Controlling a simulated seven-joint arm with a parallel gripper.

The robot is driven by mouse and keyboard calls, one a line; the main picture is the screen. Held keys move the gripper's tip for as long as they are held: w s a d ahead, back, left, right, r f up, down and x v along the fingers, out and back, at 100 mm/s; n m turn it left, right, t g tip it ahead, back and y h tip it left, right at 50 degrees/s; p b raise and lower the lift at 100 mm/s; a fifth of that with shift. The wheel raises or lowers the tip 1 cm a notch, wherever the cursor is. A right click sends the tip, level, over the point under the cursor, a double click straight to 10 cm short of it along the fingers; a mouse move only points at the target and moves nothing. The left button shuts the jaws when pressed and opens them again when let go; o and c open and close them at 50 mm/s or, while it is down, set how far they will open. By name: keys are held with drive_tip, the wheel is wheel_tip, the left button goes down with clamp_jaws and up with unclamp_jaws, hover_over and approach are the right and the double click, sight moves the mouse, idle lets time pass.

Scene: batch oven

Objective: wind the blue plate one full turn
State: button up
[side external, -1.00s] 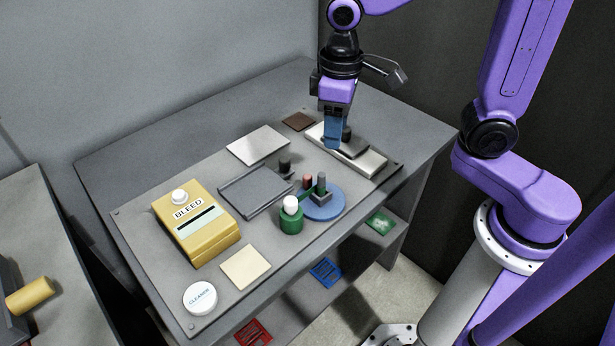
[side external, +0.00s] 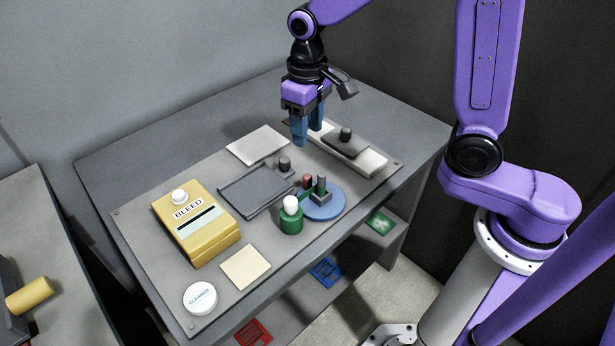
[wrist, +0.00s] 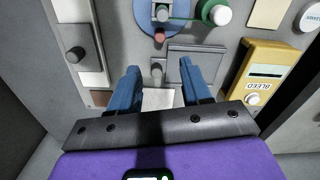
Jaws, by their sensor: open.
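The blue plate (side external: 322,207) is a flat round disc on the grey board, right of the board's middle. In the wrist view the blue plate (wrist: 147,22) shows at the top, partly cut off. My gripper (side external: 308,138) is above the board, behind the plate and apart from it. Its two blue fingers are open and empty; the wrist view shows the gap between them (wrist: 158,70).
A green cylinder with a white top (side external: 291,215) stands close at the plate's left, with a green bar reaching over the plate. A grey hatch with a dark knob (side external: 257,190), a yellow BLEED box (side external: 197,228) and a slide with a knob (side external: 346,145) are nearby.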

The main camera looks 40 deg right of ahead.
sight(307, 176)
wheel_tip(307, 176, down, 14)
drive_tip(key=shift+f, duration=0.25)
idle(0.3)
clamp_jaws()
